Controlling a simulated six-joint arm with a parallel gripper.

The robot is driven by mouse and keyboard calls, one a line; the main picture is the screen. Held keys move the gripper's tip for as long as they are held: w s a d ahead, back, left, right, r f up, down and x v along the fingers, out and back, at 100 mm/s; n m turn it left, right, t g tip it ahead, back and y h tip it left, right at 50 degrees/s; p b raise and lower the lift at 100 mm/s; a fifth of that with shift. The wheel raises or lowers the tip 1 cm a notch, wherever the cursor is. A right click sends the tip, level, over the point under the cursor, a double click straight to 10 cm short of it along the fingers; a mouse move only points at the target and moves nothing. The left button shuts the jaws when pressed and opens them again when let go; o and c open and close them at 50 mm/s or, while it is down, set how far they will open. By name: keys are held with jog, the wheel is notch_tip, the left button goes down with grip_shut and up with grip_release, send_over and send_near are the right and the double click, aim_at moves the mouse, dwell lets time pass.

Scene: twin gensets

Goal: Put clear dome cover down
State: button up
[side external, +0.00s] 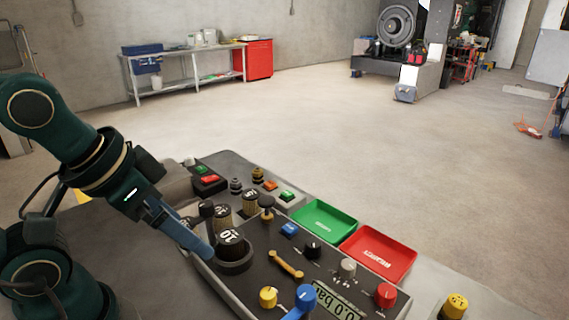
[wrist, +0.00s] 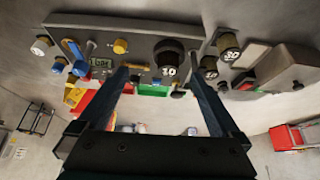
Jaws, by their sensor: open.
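I cannot make out a clear dome cover in either view. My gripper (side external: 206,252) reaches down from the left to the near-left part of the dark control panel (side external: 262,262). Its fingertips are beside a black cylinder marked 10 (side external: 232,246); I cannot tell whether they touch it. In the wrist view my gripper (wrist: 157,78) has its two fingers wide apart with nothing visible held between them. The black cylinder (wrist: 170,52) shows beyond and between the fingertips there.
The panel carries several knobs, including a red one (side external: 386,294), a yellow one (side external: 268,297) and a blue lever (side external: 301,299). A yellow handle (side external: 286,264) lies mid-panel. A green tray (side external: 323,221) and a red tray (side external: 378,253) adjoin its far side. More marked cylinders (side external: 222,215) stand close by.

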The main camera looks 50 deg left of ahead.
jog(key=w+d+n+g+h, duration=0.3)
jog(key=w+d, duration=0.1)
jog(key=d, duration=0.7)
jog(key=w+d+n+g+h, duration=0.2)
jog(key=w+d+n+h, duration=0.15)
jog(key=d, duration=0.75)
jog(key=s+d+f+n+g, duration=0.1)
jog(key=d+f+n, duration=0.1)
jog(key=d+f, duration=0.2)
jog(key=s+d+f+n+g+h, duration=0.1)
jog(key=d+f+n, duration=0.1)
jog(key=d, duration=0.5)
jog(key=s+d+f+n+g, duration=0.1)
jog(key=d+f+n+g, duration=0.1)
jog(key=d+f, duration=0.3)
jog(key=shift+s+d+f+n+h, duration=0.2)
jog(key=shift+s+f+n+h, duration=0.15)
jog(key=shift+x, duration=2.75)
jog(key=c, duration=1.3)
jog(key=shift+o, duration=0.2)
jog(key=shift+r, duration=0.1)
